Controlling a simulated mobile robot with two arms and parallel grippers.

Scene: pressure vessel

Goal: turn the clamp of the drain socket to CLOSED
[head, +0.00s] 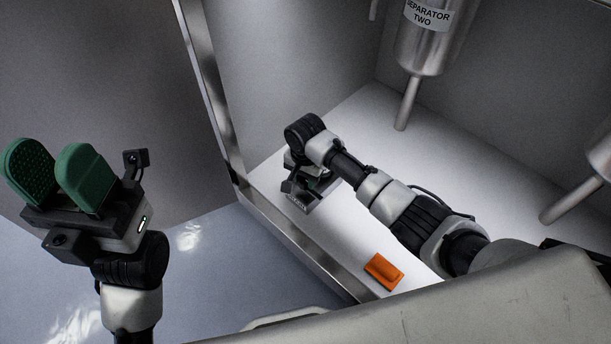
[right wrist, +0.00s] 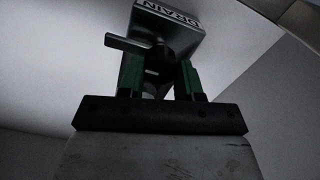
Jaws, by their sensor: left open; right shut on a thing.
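The drain socket is a grey block (right wrist: 180,14) with a DRAIN label in the right wrist view. Under it is a grey clamp with a flat lever (right wrist: 128,43) sticking out to the left. My right gripper (right wrist: 160,72) has its green fingers on either side of the clamp's body and is shut on it. In the head view my right gripper (head: 318,182) is at the left end of the white floor, mostly hidden by its own wrist. I cannot read a CLOSED mark. My left gripper (head: 60,180) is open and empty, far from the socket.
An orange block (head: 384,271) lies on the white floor (head: 345,240) near the front metal edge (head: 300,243). A steel vessel labelled SEPARATOR TWO (head: 425,45) hangs at the back, its pipe (head: 407,103) pointing down. Another vessel (head: 600,155) is at the right.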

